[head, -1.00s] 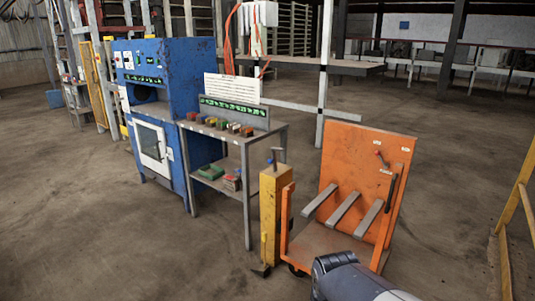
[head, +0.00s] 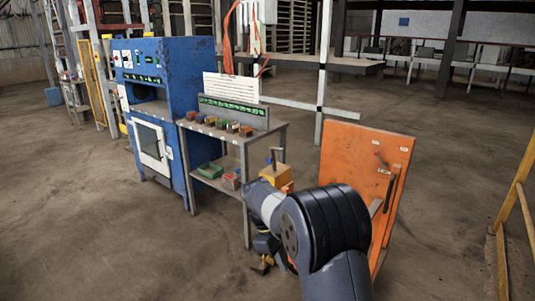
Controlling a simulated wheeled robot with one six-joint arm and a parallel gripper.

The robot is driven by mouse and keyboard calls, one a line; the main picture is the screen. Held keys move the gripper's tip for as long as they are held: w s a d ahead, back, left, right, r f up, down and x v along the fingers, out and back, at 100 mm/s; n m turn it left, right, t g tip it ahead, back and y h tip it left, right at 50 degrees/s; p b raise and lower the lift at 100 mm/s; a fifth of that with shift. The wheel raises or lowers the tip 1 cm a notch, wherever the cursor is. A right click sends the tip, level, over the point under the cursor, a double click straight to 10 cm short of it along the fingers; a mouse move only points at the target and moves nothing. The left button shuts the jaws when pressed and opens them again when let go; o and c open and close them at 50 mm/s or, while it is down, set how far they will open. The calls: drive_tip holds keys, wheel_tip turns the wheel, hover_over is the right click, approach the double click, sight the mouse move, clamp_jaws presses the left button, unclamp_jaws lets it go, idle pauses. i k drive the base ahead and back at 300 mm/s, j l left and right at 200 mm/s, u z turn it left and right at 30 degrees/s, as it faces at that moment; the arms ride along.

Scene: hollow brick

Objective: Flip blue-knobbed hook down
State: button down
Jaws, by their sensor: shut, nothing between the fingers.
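The wrist points down beside the post.
A grey table (head: 250,137) with colored blocks and a blue machine (head: 187,75) stand left.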

sight(272, 160)
drive_tip(key=i+j, duration=0.1)
drive_tip(key=i, duration=0.95)
drive_tip(key=i+j+z, duration=0.1)
drive_tip(key=i, duration=0.4)
drive_tip(key=i+j, duration=0.15)
drive_tip(key=i, duration=0.4)
drive_tip(key=i+j+z, duration=0.1)
drive_tip(key=i, duration=0.4)
drive_tip(key=i+j, duration=0.2)
drive_tip(key=i, duration=0.3)
